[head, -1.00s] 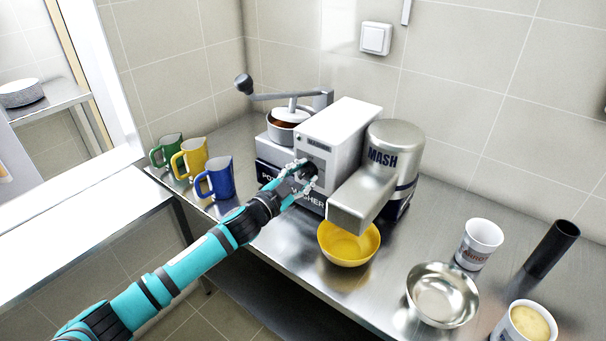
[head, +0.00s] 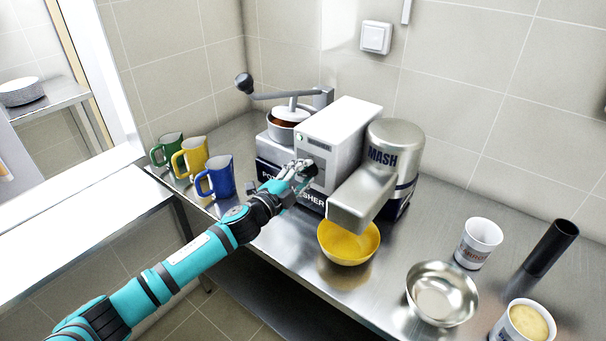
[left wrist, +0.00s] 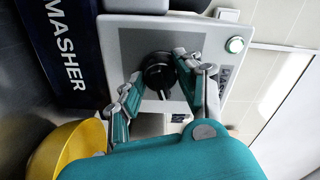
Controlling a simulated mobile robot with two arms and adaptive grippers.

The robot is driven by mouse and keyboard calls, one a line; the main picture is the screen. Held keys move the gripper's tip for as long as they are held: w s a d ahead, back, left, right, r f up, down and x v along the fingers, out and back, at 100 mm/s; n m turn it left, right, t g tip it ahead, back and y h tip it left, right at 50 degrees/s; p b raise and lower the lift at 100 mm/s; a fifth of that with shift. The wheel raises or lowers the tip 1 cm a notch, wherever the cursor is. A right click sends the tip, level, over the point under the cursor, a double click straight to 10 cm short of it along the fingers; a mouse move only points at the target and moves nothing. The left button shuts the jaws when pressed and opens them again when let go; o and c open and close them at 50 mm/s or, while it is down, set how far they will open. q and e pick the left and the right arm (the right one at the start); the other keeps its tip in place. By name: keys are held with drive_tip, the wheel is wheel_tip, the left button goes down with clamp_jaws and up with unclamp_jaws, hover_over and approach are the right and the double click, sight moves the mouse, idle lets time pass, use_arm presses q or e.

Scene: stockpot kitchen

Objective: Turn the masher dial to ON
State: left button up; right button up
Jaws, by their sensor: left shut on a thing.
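The potato masher (head: 338,130) is a white and dark blue machine with a metal MASH drum, standing on the steel counter. Its black round dial (left wrist: 157,75) sits on the grey front panel and shows between my fingers in the left wrist view. My left gripper (head: 304,170) reaches the panel from the left and is shut on the dial; its fingers (left wrist: 156,80) lie on both sides of the knob. The dial's pointer and markings cannot be read. My right gripper is not in view.
A yellow bowl (head: 349,246) stands under the masher's spout. Green, yellow and blue mugs (head: 220,178) stand left of the machine. A steel bowl (head: 442,294), a white cup (head: 479,243), a cup with yellow contents (head: 526,322) and a black cylinder (head: 551,248) stand at the right.

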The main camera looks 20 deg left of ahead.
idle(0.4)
use_arm(q)
drive_tip(key=o, duration=1.2)
drive_tip(key=shift+c, duration=0.2)
drive_tip(key=v, duration=1.2)
